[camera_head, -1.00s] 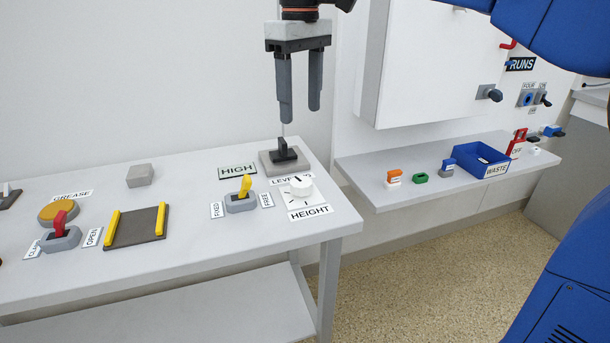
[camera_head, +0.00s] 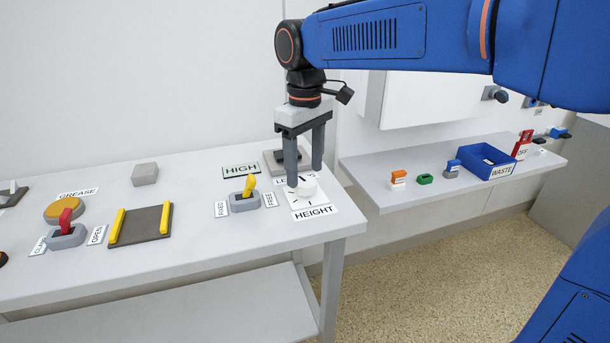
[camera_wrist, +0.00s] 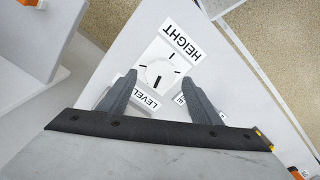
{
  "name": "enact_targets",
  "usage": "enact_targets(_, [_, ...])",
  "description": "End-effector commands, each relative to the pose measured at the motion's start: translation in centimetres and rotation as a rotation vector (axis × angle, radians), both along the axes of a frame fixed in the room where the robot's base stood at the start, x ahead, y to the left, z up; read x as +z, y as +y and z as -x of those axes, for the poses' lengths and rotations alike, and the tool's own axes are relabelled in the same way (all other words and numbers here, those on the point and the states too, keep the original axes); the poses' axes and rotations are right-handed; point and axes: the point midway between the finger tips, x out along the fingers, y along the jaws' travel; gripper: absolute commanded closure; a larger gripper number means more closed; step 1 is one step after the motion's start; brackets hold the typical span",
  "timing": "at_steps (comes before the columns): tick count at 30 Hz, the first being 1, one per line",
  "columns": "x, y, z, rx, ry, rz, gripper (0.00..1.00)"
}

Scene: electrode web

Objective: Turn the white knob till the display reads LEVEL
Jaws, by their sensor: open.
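The white knob (camera_head: 306,187) sits on a white dial plate marked HEIGHT (camera_head: 314,212) near the right end of the table. In the wrist view the knob (camera_wrist: 158,72) shows a dark pointer line and lies a little beyond my fingertips, roughly between them. My gripper (camera_head: 305,177) is open and points down, its fingertips just above or beside the knob; I cannot tell whether they touch it. The display (camera_head: 240,170) behind the knob reads HIGH. A LEVEL label (camera_wrist: 146,98) is partly hidden by my gripper.
Left of the knob is a yellow lever switch (camera_head: 248,188) with FIXED and FREE labels. A grey base with a dark handle (camera_head: 284,157) stands close behind my fingers. A shelf on the right bears a blue WASTE bin (camera_head: 464,159) and small coloured parts.

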Motion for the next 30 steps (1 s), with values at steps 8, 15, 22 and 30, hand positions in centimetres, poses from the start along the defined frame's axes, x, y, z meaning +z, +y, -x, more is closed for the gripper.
enact_targets(8, [-2.4,0.0,0.0,0.000,0.000,0.000,0.42])
enact_targets(15, [-2.6,0.0,0.0,0.000,0.000,0.000,0.42])
enact_targets(22, [-2.5,0.0,0.0,0.000,0.000,0.000,0.78])
enact_targets(30, [-2.5,0.0,0.0,0.045,0.000,0.000,0.83])
